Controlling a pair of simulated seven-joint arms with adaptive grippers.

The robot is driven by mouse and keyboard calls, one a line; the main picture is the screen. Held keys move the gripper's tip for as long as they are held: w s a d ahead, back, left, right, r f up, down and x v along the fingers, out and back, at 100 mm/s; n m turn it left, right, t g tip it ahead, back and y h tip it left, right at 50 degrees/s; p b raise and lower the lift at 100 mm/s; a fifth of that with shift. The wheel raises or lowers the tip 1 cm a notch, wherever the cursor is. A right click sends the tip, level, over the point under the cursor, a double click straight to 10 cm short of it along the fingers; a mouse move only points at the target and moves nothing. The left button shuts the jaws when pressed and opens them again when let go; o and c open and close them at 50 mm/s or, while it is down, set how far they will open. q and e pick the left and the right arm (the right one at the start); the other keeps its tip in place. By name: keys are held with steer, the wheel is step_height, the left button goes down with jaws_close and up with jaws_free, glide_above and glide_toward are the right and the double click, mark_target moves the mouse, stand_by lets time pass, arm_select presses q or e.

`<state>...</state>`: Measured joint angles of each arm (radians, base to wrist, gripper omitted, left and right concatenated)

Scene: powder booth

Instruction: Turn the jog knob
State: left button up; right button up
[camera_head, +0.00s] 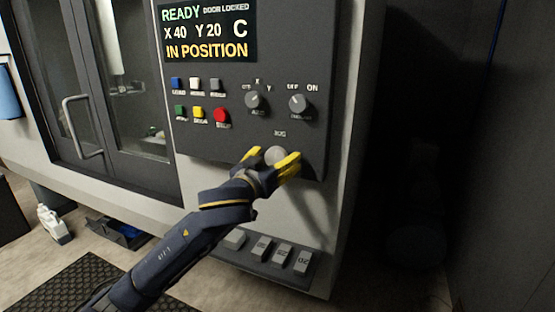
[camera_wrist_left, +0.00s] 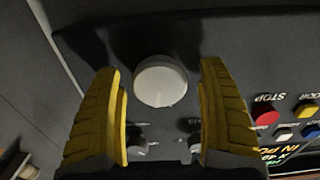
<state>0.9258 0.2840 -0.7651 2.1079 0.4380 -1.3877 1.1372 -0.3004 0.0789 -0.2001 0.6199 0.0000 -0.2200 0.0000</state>
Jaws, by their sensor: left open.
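The jog knob (camera_head: 277,156) is a round light-grey dial low on the dark control panel, under its "JOG" label. It also shows face-on in the left wrist view (camera_wrist_left: 160,81), in the upper middle. My left gripper (camera_head: 274,160) is at the knob, with its yellow fingers apart on either side of it. In the left wrist view the open fingers (camera_wrist_left: 163,100) flank the knob, with a visible gap on each side. Whether the fingertips reach level with the knob's rim is hard to tell. My right gripper is in neither view.
Above the knob are two small selector knobs (camera_head: 255,100) (camera_head: 299,104), coloured buttons with a red stop button (camera_head: 221,115), and a display (camera_head: 208,32) reading "READY", "DOOR LOCKED", "IN POSITION". Below is a ledge with several grey keys (camera_head: 260,247). A door handle (camera_head: 82,126) is at left.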

arm_select(q)
steer(key=shift+o, duration=0.2)
steer(key=c, duration=1.3)
steer(key=shift+m, duration=0.3)
steer(key=m, duration=0.4)
steer(key=shift+m, duration=0.4)
steer(key=m, duration=1.6)
steer(key=shift+r, duration=0.1)
steer(key=shift+m, duration=0.3)
